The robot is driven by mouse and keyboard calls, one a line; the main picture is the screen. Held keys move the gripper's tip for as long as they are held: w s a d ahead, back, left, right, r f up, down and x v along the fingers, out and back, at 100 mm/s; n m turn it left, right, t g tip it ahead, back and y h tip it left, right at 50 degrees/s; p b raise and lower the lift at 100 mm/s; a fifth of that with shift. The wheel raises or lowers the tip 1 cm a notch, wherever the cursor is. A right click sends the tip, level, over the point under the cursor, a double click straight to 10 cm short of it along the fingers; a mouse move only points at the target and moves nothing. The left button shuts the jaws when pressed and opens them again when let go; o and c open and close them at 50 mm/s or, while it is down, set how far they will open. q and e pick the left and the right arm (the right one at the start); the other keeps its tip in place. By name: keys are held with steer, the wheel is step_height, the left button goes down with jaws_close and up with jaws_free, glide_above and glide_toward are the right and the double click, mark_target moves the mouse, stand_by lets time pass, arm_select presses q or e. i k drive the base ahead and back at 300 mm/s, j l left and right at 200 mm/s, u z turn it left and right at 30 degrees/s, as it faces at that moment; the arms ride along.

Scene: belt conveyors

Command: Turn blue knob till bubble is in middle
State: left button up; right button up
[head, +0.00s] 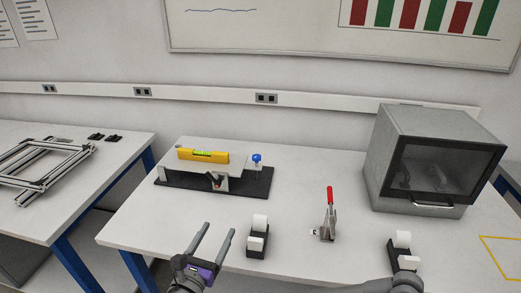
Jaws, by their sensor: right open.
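A yellow spirit level (188,155) with a green vial (202,153) lies on a light plate on a black base (190,184), at the left of the white table. The bubble is too small to place. The blue knob (256,158) stands upright at the right end of this fixture. My right gripper (219,226) is open and empty, in front of the fixture and nearer to me. It is apart from the knob, which lies farther back and to the right. My left gripper is not in view.
Two black holders with white rolls, one (257,235) beside my right gripper and one (404,252) farther right, stand on the table (300,190). A red-handled clamp (328,215) stands between them. A grey box oven (425,160) fills the back right. A metal frame (42,165) lies on the left table.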

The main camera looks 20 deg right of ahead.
mark_target(256, 157)
steer(key=i+l, duration=0.7)
steer(key=l, duration=0.2)
